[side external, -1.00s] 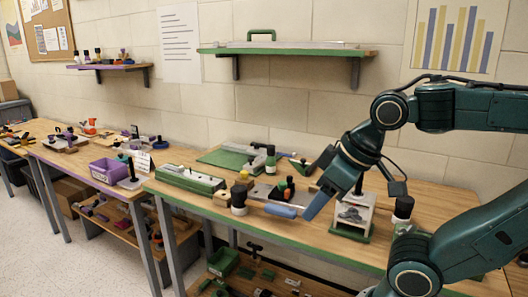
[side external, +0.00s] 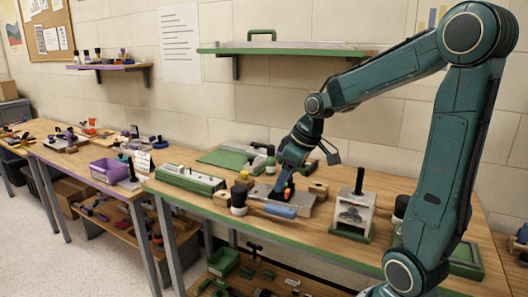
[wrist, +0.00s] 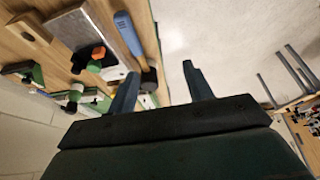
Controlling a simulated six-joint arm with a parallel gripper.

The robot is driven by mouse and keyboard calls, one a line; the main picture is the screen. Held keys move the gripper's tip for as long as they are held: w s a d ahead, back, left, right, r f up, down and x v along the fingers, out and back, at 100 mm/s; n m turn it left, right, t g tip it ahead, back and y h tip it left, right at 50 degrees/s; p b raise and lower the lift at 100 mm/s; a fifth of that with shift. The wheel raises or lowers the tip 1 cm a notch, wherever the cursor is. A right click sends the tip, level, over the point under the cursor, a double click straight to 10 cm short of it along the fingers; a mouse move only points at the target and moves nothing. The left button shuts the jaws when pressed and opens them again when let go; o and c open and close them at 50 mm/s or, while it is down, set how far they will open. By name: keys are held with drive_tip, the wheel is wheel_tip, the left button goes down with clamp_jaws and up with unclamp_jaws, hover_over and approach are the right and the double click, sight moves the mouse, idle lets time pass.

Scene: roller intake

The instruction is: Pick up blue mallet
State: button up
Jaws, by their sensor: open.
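The blue mallet lies near the front edge of the workbench, with its blue handle (side external: 280,211) to the right and its dark head (side external: 239,199) to the left. In the wrist view its blue handle (wrist: 128,32) is at the top and its dark head (wrist: 149,76) is beside my left finger in the picture. My gripper (side external: 281,188) is open, with nothing between its fingers (wrist: 160,73). In the side view it is behind the mallet, over the grey plate area. I cannot tell its exact height, and the fingertips are partly hidden.
A green-and-grey long block (side external: 190,179) stands to the left. A white box stand (side external: 353,214) with a black handle is to the right. A small orange-and-black item (side external: 289,190) and a wooden block (side external: 318,190) stand close to my gripper. The bench front (side external: 300,238) is clear.

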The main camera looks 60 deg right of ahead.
approach(276, 206)
drive_tip(key=r, duration=0.1)
drive_tip(key=shift+s+d+r, duration=0.1)
drive_tip(key=shift+s+r, duration=0.05)
drive_tip(key=shift+s, duration=0.05)
drive_tip(key=shift+x, duration=4.25)
drive_tip(key=shift+w, duration=0.1)
drive_tip(key=shift+a+x, duration=0.2)
drive_tip(key=shift+x, duration=2.4)
drive_tip(key=shift+c, duration=0.4)
clamp_jaws()
